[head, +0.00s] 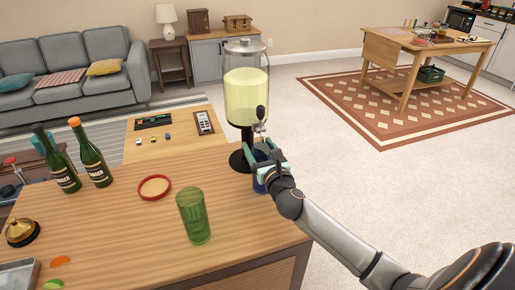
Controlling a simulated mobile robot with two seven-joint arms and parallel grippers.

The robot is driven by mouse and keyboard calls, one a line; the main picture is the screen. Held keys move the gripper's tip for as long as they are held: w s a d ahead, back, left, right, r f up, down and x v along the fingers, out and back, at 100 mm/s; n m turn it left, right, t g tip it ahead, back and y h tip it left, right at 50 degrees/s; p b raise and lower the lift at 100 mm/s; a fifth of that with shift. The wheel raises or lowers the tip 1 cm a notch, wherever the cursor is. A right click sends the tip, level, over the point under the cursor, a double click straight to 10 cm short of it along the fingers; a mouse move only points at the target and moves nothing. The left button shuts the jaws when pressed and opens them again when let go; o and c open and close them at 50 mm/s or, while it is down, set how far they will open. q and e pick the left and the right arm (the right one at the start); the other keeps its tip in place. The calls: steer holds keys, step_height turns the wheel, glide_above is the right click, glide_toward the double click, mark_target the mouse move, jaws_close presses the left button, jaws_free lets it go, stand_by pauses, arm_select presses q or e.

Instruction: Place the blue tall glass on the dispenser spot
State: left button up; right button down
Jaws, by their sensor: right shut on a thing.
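The blue tall glass (259,186) shows only in part, below and behind my right gripper (262,156). My right gripper is shut on it, at the right end of the wooden counter. The glass is close in front of the drink dispenser (246,95), a clear jar of pale yellow liquid on a black stand with a tap low on its front. The gripper is just below the tap. The dispenser spot is hidden, and I cannot tell whether the glass touches the counter. My left gripper is not in view.
A green glass (193,215) stands nearer on the counter (125,230). A red-rimmed round coaster (154,187), two green bottles (92,155) and a brass bell (21,232) are to the left. A low table (180,148) stands behind the counter.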

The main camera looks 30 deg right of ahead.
jaws_free()
steer(key=shift+f, duration=0.15)
steer(key=v, duration=1.2)
steer(key=shift+r, duration=0.25)
steer(key=shift+a, duration=0.1)
